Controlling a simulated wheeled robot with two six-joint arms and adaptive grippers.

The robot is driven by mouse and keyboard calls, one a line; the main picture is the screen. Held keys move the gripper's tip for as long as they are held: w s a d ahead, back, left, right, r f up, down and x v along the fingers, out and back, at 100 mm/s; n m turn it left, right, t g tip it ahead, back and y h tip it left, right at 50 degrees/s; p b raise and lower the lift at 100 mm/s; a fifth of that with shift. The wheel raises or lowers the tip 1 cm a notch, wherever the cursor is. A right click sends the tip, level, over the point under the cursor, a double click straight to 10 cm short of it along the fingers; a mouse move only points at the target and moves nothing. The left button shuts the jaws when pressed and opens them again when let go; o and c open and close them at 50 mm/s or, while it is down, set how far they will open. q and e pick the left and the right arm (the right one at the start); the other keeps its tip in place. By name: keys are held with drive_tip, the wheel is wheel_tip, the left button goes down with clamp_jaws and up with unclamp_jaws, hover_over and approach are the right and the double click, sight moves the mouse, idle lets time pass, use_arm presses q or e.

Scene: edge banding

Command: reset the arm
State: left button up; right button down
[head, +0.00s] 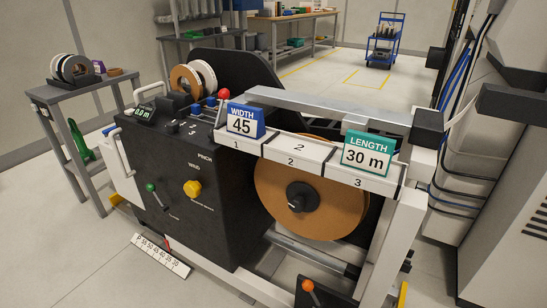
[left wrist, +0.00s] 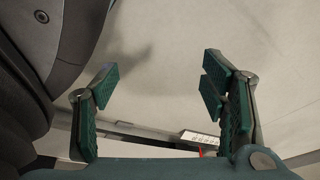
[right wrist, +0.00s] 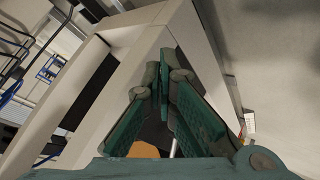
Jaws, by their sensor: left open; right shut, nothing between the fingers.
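My left gripper (left wrist: 158,82) is open and empty in the left wrist view, over pale floor. My right gripper (right wrist: 161,82) is shut with nothing between its fingers in the right wrist view, in front of a pale machine frame. Neither gripper shows in the head view. The black edge-banding machine (head: 185,190) stands in the middle of the head view. It carries a large brown roll (head: 275,195), a blue WIDTH 45 sign (head: 242,121) over slot 1 and a green LENGTH 30 m sign (head: 367,154) over slot 3. Slot 2 (head: 296,154) has no sign.
A grey side table (head: 100,88) with small tape rolls stands at the left. A white scale plate (head: 161,256) is low at the machine's front, and it shows in the left wrist view (left wrist: 200,138). A blue cart (head: 383,45) stands at the back. Cables run down the right side.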

drive_tip(key=s+a+f+m+g, duration=0.1)
drive_tip(key=s+f+m+g, duration=0.3)
drive_tip(key=s, duration=0.5)
drive_tip(key=s+a+f+m+g, duration=0.25)
drive_tip(key=s+f, duration=0.25)
drive_tip(key=s, duration=0.4)
use_arm(q)
drive_tip(key=s+r+g+p, duration=0.1)
drive_tip(key=s+r+p, duration=0.4)
drive_tip(key=r+p, duration=0.5)
drive_tip(key=s+r+g+p, duration=0.1)
drive_tip(key=s+r+p, duration=0.5)
drive_tip(key=r+p, duration=0.5)
drive_tip(key=p, duration=0.4)
drive_tip(key=shift+s+a+m, duration=0.15)
drive_tip(key=shift+a+m, duration=0.25)
use_arm(e)
drive_tip(key=s+d+r+g, duration=0.1)
drive_tip(key=s+r, duration=0.4)
drive_tip(key=r, duration=0.5)
drive_tip(key=s+r+g, duration=0.1)
drive_tip(key=s+r, duration=0.4)
drive_tip(key=r, duration=0.5)
drive_tip(key=shift+d+r, duration=0.3)
drive_tip(key=shift+d, duration=0.1)
